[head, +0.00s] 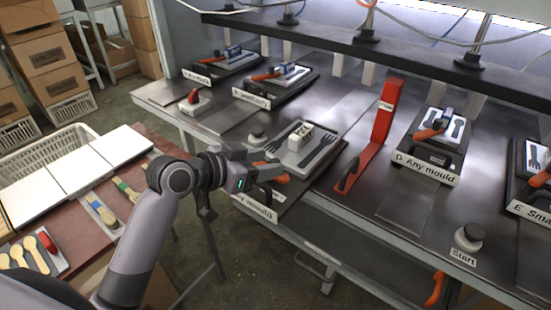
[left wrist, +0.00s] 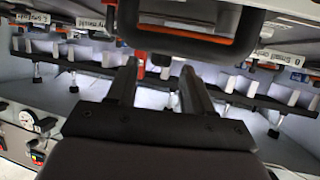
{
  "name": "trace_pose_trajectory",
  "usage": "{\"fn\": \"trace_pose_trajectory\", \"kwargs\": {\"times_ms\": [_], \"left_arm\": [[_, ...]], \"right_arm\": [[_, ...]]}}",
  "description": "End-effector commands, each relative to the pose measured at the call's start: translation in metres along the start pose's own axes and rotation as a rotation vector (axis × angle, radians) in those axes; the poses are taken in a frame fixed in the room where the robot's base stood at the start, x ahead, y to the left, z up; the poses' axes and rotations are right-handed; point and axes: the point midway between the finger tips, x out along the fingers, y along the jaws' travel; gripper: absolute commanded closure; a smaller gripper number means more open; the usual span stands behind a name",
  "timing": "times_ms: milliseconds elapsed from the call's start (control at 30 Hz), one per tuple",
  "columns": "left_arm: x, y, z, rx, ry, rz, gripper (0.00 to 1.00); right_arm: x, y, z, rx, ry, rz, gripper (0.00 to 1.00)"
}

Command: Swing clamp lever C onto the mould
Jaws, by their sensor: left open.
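Station C's mould (head: 318,150) is a grey plate with dark fork- and spoon-shaped hollows and a white block (head: 300,136) on it. Clamp lever C, with an orange part (head: 282,179), shows at the mould's near left, partly hidden behind my left gripper (head: 272,164). The gripper is open beside the lever, at the left edge of the mould. In the left wrist view, the open fingers (left wrist: 159,66) point at a black loop handle with an orange strip (left wrist: 185,34); nothing shows between the fingertips. Contact cannot be told. My right gripper is not in view.
A tall red bar (head: 384,118) stands right of station C. Station D (head: 428,160) lies farther right; other stations lie behind and at the far right. A start button (head: 468,237) is near the front edge. A side table (head: 135,217) with spoons is at left.

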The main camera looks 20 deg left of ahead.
Motion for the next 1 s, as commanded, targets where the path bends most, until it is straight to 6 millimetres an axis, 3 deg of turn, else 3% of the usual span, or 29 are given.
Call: {"fn": "trace_pose_trajectory", "kwargs": {"times_ms": [300, 633, 667, 800, 1000], "left_arm": [[0.032, 0.000, 0.000, 0.000, 0.000, 0.001, 0.49], [0.036, 0.000, 0.000, 0.001, 0.000, 0.000, 0.49], [0.036, 0.000, 0.000, 0.001, 0.000, 0.000, 0.52], [0.036, 0.000, 0.000, 0.001, 0.000, 0.000, 0.97], [0.037, 0.000, 0.000, -0.001, 0.000, -0.001, 1.00]], "right_arm": [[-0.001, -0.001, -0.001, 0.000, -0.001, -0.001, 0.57], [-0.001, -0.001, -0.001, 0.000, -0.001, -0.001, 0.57], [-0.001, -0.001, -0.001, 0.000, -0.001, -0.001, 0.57], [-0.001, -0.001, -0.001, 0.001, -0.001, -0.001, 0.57], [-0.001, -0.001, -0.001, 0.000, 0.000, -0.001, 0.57]]}}
